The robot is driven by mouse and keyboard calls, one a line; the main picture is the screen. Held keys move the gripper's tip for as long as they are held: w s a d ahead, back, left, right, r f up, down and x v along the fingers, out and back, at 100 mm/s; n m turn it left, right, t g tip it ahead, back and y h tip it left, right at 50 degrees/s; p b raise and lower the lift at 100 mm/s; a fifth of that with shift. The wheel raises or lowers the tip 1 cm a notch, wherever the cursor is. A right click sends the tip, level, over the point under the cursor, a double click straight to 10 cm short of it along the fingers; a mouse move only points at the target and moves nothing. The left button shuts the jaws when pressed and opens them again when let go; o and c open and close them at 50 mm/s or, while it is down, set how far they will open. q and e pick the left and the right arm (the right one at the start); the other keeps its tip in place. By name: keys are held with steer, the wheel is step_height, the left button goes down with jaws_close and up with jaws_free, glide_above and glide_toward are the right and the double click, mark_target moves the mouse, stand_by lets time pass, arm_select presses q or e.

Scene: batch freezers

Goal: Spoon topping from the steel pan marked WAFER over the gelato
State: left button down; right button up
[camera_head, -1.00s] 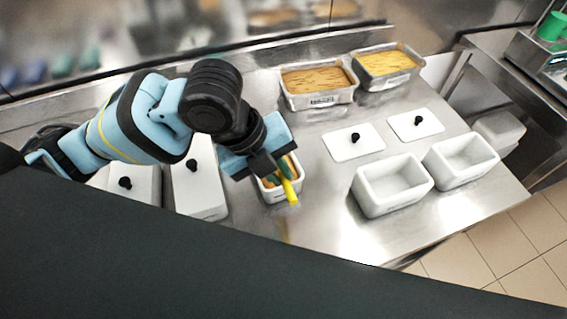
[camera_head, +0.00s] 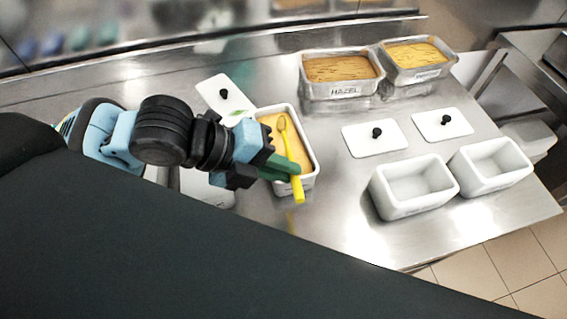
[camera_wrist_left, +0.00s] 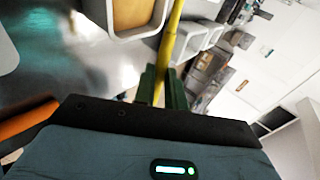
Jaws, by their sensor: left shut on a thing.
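My left gripper (camera_head: 288,170) is shut on a yellow spoon (camera_head: 283,134). The spoon's bowl points to the back, over a white tub (camera_head: 312,165) with an orange-tan filling; I cannot tell whether it touches the filling. The spoon's handle shows between the fingers (camera_wrist_left: 162,88) in the left wrist view. At the back stand a steel pan marked HAZEL (camera_head: 344,92), with a brown streaked filling, and a second steel pan (camera_head: 420,73) with a yellow filling, its mark too small to read. I see no readable WAFER mark. My right gripper is out of view.
A white lid (camera_head: 222,95) lies left of the filled tub. Two white lids (camera_head: 375,138) (camera_head: 442,124) lie flat in front of the pans. Two empty white tubs (camera_head: 414,188) (camera_head: 491,166) stand at the right. Bare steel counter lies in front of the filled tub.

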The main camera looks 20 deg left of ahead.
arm_select(q)
steer(key=t+h+b, duration=0.1)
steer(key=f+t+h+b, duration=0.1)
steer(key=h, duration=0.1)
steer(key=h+b, duration=0.1)
steer(key=h, duration=0.1)
steer(key=shift+s+a+f+t, duration=0.25)
steer(key=shift+a+f+t, duration=0.1)
steer(key=shift+f+t, duration=0.05)
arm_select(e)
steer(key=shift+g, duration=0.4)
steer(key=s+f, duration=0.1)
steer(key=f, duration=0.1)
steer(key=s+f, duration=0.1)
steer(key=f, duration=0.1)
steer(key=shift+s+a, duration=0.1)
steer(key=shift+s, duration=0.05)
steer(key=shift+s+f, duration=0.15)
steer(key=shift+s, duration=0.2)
